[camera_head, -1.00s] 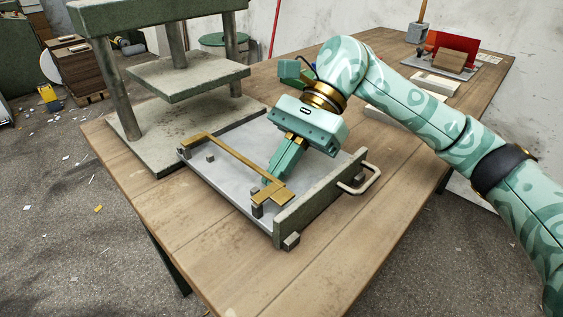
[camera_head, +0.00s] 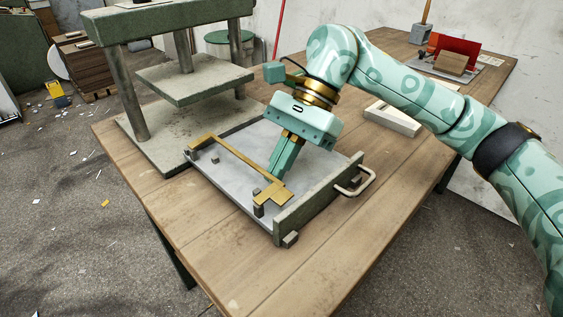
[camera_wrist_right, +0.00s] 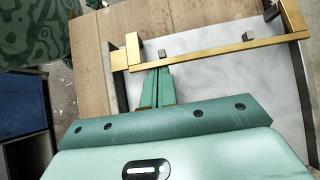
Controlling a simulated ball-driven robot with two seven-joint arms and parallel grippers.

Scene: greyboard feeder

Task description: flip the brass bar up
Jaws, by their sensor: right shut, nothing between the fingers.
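The brass bar (camera_head: 226,153) spans the grey tray (camera_head: 241,197) along its left side, with a wider tab at its near end and a bent far end. It also shows in the right wrist view (camera_wrist_right: 216,50), running across the picture. My right gripper (camera_head: 274,177) is shut and empty. Its tips are beside the near end of the bar, on the tray's inner side; whether they touch the bar I cannot tell. In the right wrist view the fingers (camera_wrist_right: 158,75) point at the bar near its tab. My left gripper is not in view.
A press with thick posts and a hanging plate (camera_head: 192,80) stands behind the tray. The tray's front wall has a handle (camera_head: 356,184). A pale frame (camera_head: 392,118) and a red holder (camera_head: 453,52) lie farther right. The wooden table (camera_head: 340,253) is clear in front.

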